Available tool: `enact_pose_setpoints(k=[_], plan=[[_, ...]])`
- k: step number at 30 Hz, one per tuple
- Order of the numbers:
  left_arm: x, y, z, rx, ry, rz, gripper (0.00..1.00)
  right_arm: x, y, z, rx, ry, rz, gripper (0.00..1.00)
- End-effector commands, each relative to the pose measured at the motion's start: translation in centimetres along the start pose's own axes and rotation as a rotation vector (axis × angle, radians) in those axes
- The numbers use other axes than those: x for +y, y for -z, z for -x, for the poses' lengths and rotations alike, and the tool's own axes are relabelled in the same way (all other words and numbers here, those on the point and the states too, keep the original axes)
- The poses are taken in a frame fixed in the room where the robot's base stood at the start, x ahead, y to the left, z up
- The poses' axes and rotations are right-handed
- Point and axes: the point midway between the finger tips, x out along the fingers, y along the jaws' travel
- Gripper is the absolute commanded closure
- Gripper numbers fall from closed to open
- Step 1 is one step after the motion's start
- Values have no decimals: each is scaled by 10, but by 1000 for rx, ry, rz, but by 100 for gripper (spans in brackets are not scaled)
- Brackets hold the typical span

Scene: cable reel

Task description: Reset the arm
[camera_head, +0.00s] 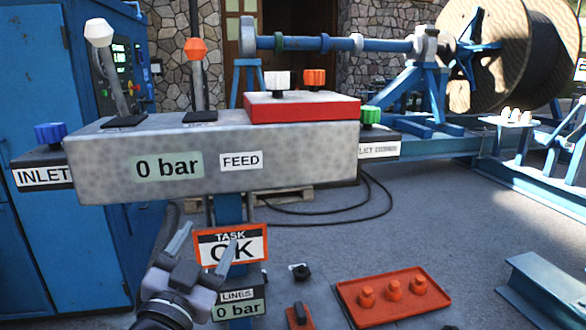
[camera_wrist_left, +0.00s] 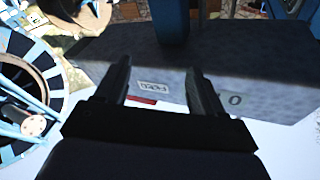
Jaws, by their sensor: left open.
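My left gripper (camera_head: 207,240) is low at the front left in the head view, below the grey feed block (camera_head: 300,148) and in front of its blue post. Its two fingers point up and are spread apart, with nothing between them. In the left wrist view the open fingers (camera_wrist_left: 158,74) show with the grey block beyond them; its FEED label appears upside down between them. The block reads 0 bar. A sign (camera_head: 232,246) reading TASK OK is beside the gripper, partly covered by a finger. My right gripper does not show.
On the block stand a white-knobbed lever (camera_head: 99,33), an orange-knobbed lever (camera_head: 195,48) and a red plate (camera_head: 302,107) with two knobs. A red tray (camera_head: 393,312) with three red caps lies at the lower right. A large cable reel (camera_head: 505,55) stands behind.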

Motion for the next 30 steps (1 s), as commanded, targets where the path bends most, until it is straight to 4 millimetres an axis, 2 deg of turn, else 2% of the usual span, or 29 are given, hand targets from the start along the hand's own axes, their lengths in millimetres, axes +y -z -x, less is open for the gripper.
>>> enact_pose_setpoints(k=[1,6,8,13,18,26,27,30], plan=[[0,-27,14,-101,3,34,31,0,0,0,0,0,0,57],[4,-104,69,-432,-4,122,31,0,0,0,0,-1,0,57],[6,-129,93,-550,-15,147,31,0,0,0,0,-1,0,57],[19,-183,173,-874,-74,211,31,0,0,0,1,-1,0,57],[31,-211,250,-1140,-149,254,31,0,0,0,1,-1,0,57],[42,-219,344,-1435,-267,299,31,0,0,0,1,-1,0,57],[43,-219,350,-1453,-279,301,31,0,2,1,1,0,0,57],[46,-223,335,-1389,-270,304,31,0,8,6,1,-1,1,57]])
